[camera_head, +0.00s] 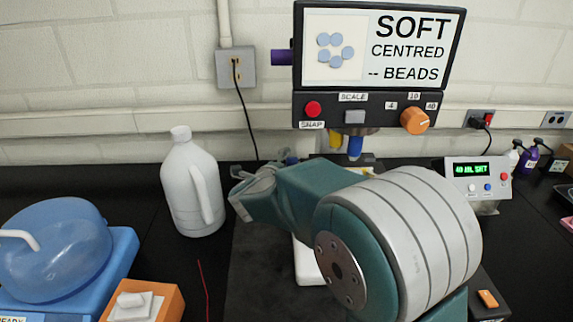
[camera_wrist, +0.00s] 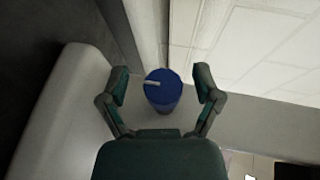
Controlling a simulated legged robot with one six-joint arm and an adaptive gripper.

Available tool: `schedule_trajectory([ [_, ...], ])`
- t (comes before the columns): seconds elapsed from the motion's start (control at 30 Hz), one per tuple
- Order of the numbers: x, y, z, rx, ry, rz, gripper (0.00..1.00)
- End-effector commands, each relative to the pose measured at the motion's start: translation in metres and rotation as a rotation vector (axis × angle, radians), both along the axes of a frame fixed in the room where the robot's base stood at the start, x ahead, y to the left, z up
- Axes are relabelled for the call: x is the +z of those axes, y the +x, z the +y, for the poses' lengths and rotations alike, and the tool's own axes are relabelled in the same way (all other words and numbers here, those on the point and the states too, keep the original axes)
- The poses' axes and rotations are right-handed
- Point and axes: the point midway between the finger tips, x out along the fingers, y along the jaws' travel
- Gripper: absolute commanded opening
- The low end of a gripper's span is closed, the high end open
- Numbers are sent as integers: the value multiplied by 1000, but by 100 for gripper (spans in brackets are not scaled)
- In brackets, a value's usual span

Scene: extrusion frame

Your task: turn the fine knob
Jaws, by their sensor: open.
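A blue round knob (camera_wrist: 163,97) with a white line on its face shows in the wrist view; I take it for the fine knob. It sits between the two open fingers of my gripper (camera_wrist: 159,74), with gaps on both sides. I cannot tell how deep it lies between them. A pale rounded body (camera_wrist: 62,110) stands left of it. In the head view my gripper (camera_head: 250,187) points left, near the white jug, and my arm hides much of the device. I cannot make out this knob there.
A screen (camera_head: 383,50) reads "SOFT CENTRED BEADS", above a panel with an orange scale knob (camera_head: 415,121) and red snap button (camera_head: 313,109). A white jug (camera_head: 192,185), blue-lidded machine (camera_head: 62,255) and orange switch box (camera_head: 143,302) are left. A meter (camera_head: 478,182) is right.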

Motion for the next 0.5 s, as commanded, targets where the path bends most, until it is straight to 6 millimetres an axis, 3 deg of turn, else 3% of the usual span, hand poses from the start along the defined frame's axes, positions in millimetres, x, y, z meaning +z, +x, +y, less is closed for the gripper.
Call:
schedule_trajectory([
  [0.1,1,0,-3,-2,2,-1,78],
  [0.27,1,0,-6,-2,6,0,6],
  [0.3,1,0,-6,-3,6,0,0],
  [0.5,0,0,-5,-7,2,1,0],
])
